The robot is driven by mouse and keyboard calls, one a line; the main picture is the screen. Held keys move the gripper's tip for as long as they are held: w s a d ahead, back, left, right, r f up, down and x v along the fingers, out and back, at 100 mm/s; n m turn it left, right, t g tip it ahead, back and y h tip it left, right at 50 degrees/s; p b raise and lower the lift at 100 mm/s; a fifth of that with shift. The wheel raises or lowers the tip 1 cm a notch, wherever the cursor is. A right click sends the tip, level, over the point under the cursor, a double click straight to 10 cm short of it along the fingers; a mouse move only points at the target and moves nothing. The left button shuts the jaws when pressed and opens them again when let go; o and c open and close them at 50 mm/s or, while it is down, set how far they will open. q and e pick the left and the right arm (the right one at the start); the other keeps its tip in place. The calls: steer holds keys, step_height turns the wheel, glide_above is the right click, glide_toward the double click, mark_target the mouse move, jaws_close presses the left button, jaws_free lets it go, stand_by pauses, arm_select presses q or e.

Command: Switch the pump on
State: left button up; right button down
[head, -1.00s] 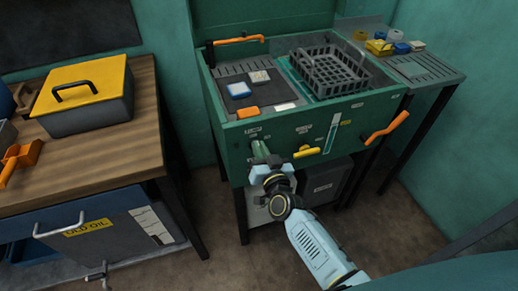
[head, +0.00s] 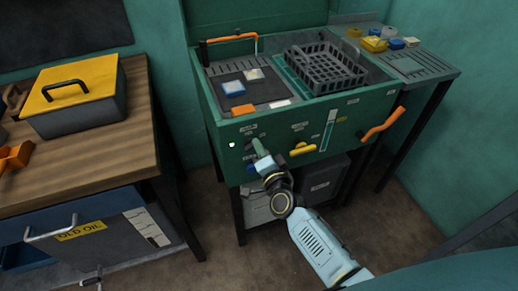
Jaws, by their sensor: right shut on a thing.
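The green parts washer (head: 290,135) stands in the middle of the head view, with its controls on the front panel. My right gripper (head: 259,150) is at the left part of this panel, shut on what looks like the pump switch. The gripper and its wrist hide most of the switch, so its position is hard to read. A small green lamp (head: 232,144) glows on the panel just left of the gripper. My left gripper is not in view.
A yellow lever (head: 303,149) and an orange handle (head: 384,124) stick out of the panel right of my gripper. A black basket (head: 326,68) sits in the washer's basin. A wooden bench (head: 95,145) with a yellow-lidded box (head: 75,97) stands left.

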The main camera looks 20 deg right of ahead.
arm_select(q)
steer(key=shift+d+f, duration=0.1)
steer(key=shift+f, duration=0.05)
arm_select(e)
steer(key=shift+f+m, duration=0.15)
steer(key=shift+m, duration=0.35)
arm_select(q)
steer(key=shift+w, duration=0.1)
arm_select(e)
steer(key=c, duration=1.5)
jaws_free()
steer(key=shift+s, duration=0.15)
